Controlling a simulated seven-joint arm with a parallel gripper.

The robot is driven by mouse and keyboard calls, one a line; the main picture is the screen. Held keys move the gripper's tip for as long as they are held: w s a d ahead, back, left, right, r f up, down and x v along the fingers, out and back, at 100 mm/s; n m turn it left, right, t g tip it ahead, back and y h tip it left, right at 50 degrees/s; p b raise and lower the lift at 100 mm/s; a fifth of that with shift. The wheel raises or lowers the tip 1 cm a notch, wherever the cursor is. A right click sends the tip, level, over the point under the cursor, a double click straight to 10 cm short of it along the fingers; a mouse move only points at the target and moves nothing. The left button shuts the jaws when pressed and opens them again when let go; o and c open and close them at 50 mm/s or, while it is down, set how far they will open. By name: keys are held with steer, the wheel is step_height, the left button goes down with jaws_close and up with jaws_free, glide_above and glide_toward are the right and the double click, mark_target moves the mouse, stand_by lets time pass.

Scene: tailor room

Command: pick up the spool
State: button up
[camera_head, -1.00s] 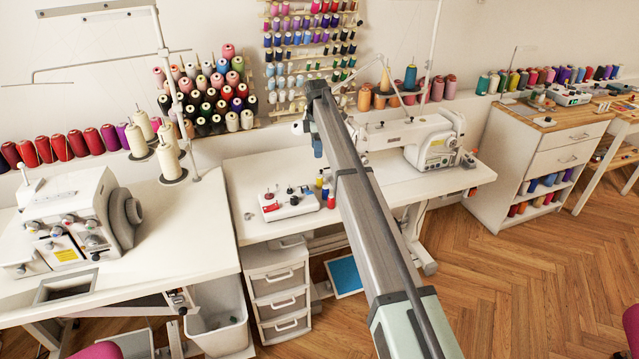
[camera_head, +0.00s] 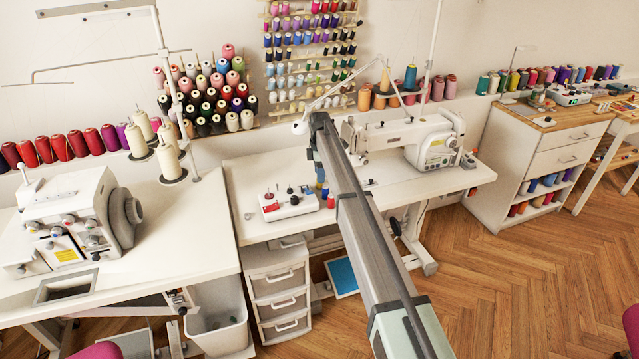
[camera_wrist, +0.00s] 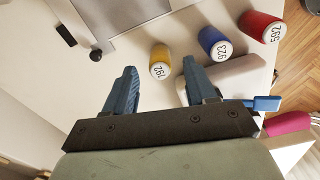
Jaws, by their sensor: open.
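Three spools stand close together on the white sewing table. My gripper (camera_wrist: 159,66) is open with blue fingers. In that picture the yellow spool shows between and just past the fingertips; I cannot tell the height gap. In the head view the red spool (camera_head: 331,201) and blue spool (camera_head: 325,192) show beside my gripper (camera_head: 319,174), which hides the yellow one.
A small white thread box (camera_head: 289,207) with pins stands left of the spools. A white sewing machine (camera_head: 410,138) stands to the right on the table (camera_head: 245,180). A serger (camera_head: 75,220) is on the left table. Many thread cones (camera_head: 215,90) stand behind.

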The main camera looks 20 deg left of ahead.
step_height(320, 180, down, 2)
steer(key=shift+f, duration=0.2)
jaws_close()
stand_by(0.4)
